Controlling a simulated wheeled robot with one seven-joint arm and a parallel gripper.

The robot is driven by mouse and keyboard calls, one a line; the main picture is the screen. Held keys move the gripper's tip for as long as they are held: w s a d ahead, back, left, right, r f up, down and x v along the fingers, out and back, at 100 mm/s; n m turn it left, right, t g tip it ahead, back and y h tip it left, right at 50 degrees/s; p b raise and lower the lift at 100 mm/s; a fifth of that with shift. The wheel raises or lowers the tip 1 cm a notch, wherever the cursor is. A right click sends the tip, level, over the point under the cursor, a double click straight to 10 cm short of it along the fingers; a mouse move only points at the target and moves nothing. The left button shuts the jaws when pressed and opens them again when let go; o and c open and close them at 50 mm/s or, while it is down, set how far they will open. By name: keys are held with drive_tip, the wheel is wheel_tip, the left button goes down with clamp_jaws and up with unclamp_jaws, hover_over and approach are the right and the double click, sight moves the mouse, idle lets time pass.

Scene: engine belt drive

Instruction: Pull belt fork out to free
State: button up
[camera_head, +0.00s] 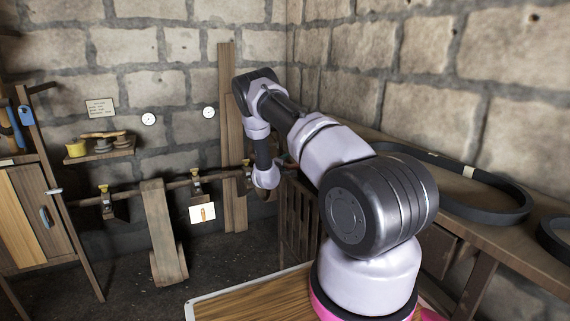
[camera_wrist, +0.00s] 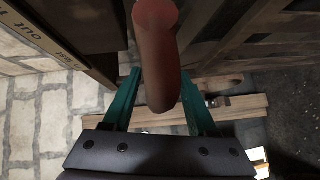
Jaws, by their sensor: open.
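A reddish-brown, round-ended handle (camera_wrist: 158,50) hangs in from the top of the wrist view; I take it to be the belt fork's handle. My gripper (camera_wrist: 161,78) is open, with one teal finger on each side of the handle. The handle's rounded end reaches down between the fingers toward the palm. I cannot tell whether either finger touches it. A wooden strip (camera_wrist: 45,35) with dark lettering, partly legible as "out", runs along the upper left of the wrist view. In the head view my arm hides the handle, and my gripper is not clear there.
In the head view, a line shaft (camera_head: 150,187) runs along the back wall. A dark belt loop (camera_head: 490,205) lies on the bench at right. A wooden tabletop (camera_head: 255,300) is in front.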

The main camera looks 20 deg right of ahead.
clamp_jaws()
